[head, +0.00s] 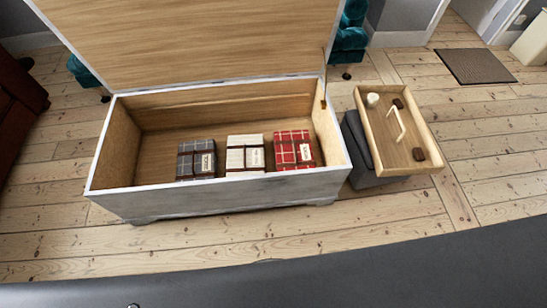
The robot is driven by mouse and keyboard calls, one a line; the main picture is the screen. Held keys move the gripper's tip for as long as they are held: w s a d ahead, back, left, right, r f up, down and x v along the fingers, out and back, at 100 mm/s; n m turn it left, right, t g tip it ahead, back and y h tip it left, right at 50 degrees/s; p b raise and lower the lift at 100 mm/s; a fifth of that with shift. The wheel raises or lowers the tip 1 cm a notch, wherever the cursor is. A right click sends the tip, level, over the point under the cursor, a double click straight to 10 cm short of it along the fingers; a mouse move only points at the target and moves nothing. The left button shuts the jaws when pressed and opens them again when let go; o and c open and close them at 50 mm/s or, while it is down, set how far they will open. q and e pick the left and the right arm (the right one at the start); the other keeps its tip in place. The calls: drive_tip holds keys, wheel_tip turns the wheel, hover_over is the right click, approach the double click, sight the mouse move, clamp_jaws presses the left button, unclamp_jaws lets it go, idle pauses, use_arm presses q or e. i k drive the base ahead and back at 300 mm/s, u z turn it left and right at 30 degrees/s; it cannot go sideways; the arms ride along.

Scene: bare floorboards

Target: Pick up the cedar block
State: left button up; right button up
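A wooden tray (425,128) sits to the right of the open chest, on a dark grey padded stool or box (362,150). In it are a small dark brown block (418,154) near the front and another small brown piece (398,103) near the back. Either could be the cedar block; I cannot tell which from here. A small whitish round item (373,99) is in the tray's back left corner. A pale bar-like handle (397,122) stands across the tray's middle. Neither of my grippers is in view.
The white-edged wooden chest (230,189) stands open, its lid (190,40) raised behind. Inside are three folded bundles: grey (188,162), cream (236,157) and red checked (284,150). A doormat (475,66) lies back right. Floor in front of the chest is clear.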

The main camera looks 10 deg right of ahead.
sight(419, 156)
drive_tip(key=z, duration=2.8)
drive_tip(key=i, duration=1.9)
drive_tip(key=u, duration=1.7)
